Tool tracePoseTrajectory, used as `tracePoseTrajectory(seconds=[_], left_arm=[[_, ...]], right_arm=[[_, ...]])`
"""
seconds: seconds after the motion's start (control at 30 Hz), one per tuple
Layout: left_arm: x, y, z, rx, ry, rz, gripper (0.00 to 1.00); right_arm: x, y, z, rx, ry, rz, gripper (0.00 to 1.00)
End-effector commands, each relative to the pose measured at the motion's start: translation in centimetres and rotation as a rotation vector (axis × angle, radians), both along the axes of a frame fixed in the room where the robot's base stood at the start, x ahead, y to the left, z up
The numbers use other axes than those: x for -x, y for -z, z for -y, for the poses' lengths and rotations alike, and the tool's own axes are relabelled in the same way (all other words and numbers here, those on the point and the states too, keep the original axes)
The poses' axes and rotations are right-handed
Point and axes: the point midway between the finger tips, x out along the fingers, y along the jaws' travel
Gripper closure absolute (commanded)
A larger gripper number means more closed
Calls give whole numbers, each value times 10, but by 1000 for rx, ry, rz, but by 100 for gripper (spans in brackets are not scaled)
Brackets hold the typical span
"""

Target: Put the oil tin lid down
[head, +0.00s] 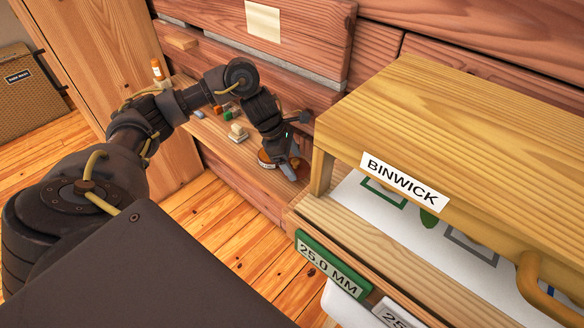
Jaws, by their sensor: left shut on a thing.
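My left gripper (287,150) is low over the narrow wooden ledge, in front of the plank wall and left of the wooden cabinet. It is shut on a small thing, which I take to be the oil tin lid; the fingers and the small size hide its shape. A small round brown tin with a pale label (266,160) is at the ledge, right beside the fingers and partly covered by them. I cannot tell whether the held thing touches the ledge or the tin. My right gripper is not in view.
Close on the right stands a wooden cabinet marked BINWICK (450,120), over a white sheet with outlined shapes (400,215). A pale block (237,132), several small coloured pieces and an orange-white bottle (157,69) are on the ledge (205,128). A woven box (25,95) stands far left.

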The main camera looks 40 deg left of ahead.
Motion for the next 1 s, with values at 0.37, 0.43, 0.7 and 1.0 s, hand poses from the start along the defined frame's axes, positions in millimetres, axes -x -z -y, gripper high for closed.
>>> tracePoseTrajectory(seconds=[0.37, 0.43, 0.7, 1.0], left_arm=[[-4, 37, -3, 1, 1, -2, 47], [-4, 39, -3, 0, 0, 0, 47], [-4, 39, -3, 0, 0, 0, 47], [-4, 43, -3, 0, 0, 0, 3]], right_arm=[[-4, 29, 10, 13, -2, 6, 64], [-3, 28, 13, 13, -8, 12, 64], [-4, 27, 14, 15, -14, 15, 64], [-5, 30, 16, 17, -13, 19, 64]])
